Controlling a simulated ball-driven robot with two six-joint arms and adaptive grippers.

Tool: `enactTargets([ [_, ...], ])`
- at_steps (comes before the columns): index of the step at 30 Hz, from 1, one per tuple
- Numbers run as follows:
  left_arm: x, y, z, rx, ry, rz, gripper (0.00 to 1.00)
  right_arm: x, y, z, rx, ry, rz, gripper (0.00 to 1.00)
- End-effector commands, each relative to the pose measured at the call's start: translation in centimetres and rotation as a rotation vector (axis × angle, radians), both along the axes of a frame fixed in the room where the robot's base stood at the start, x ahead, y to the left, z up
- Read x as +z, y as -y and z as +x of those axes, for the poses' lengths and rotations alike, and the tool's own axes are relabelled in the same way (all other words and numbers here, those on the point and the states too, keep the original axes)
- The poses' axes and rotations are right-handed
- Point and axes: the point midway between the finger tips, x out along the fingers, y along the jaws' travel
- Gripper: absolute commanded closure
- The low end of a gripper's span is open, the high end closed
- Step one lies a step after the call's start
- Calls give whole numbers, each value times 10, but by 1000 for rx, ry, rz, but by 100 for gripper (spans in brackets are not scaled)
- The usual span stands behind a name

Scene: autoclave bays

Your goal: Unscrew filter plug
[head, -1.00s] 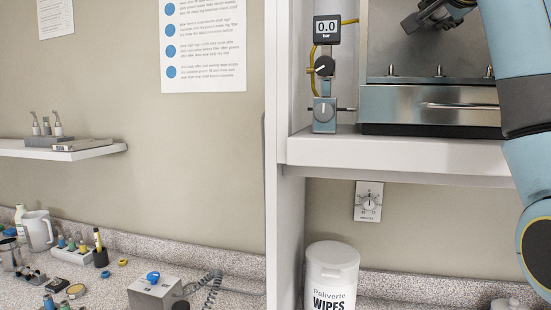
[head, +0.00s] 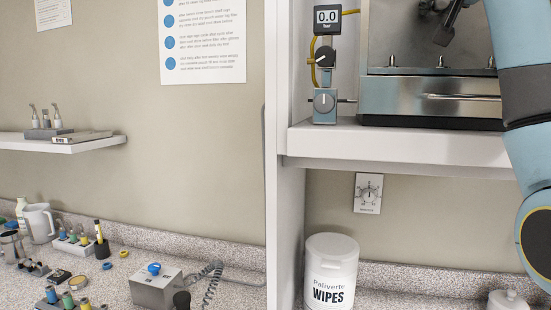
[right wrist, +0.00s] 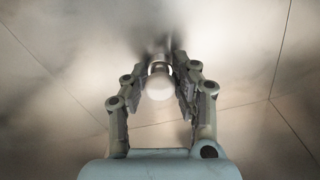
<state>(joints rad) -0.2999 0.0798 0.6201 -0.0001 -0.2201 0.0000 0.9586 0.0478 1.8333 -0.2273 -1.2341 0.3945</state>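In the right wrist view, a pale rounded knob (right wrist: 159,87), which looks like the filter plug, stands out from a brushed metal surface. My right gripper (right wrist: 162,80) has its fingers on both sides of it, drawn in to about its width, and looks shut on it. Contact at the fingertips is blurred. In the head view, part of my right gripper (head: 455,14) shows at the top edge, in front of the steel chamber (head: 430,97); the plug does not show there. My left gripper is not in view.
The chamber stands on a white shelf (head: 400,146), with a gauge reading 0.0 (head: 327,20) and valve knobs at its left. Below are a wipes tub (head: 331,270) and a wall dial (head: 368,193). The counter at left holds a grey box (head: 155,289), a jug and small coloured parts.

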Motion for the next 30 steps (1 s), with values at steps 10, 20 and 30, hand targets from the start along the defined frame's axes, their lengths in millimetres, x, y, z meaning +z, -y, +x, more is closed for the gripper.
enactTargets([
  [10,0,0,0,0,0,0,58,-2,0,0,0,-3,4,58],
  [20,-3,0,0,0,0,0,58,-2,0,0,1,107,424,58],
  [30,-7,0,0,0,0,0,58,-2,0,0,1,189,734,58],
])
